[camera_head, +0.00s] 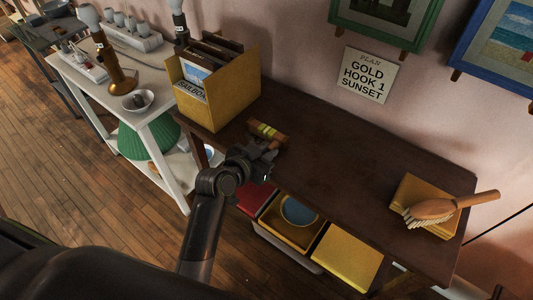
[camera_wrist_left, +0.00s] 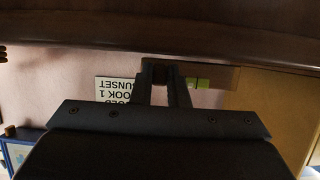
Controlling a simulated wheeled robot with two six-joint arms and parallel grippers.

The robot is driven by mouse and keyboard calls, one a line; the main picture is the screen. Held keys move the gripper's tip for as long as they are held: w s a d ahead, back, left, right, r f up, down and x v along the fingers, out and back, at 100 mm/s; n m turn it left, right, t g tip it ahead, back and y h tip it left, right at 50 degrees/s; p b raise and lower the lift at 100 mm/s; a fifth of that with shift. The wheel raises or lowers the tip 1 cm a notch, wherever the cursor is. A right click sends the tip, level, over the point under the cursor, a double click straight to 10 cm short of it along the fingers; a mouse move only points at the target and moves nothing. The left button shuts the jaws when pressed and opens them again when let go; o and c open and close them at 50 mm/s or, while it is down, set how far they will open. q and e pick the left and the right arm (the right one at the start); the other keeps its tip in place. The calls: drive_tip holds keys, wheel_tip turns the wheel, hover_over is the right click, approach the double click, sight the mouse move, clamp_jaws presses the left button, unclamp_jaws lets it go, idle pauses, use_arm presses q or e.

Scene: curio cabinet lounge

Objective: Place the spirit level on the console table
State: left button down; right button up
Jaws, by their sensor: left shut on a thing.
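The spirit level (camera_head: 267,131) is a short wooden bar with a yellow-green vial. It shows over the left part of the dark brown console table (camera_head: 340,160), beside the yellow box. My left gripper (camera_head: 272,147) is shut on the level. In the left wrist view, the fingers (camera_wrist_left: 162,74) close on the level (camera_wrist_left: 222,76), and its green vial shows to their right. That view appears upside down, with the dark table edge (camera_wrist_left: 120,28) close by the level. I cannot tell whether the level touches the tabletop. My right gripper is not in view.
A yellow box of files (camera_head: 205,100) stands on the table's left end. A brush (camera_head: 447,207) lies on a yellow block at the right end. The tabletop between is clear. Bins (camera_head: 345,258) sit below the front edge. A white side table (camera_head: 165,105) stands left.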

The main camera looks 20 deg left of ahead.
use_arm(q)
drive_tip(key=shift+f, duration=0.25)
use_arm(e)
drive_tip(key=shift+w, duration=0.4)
use_arm(q)
drive_tip(key=c, duration=1.4)
unclamp_jaws()
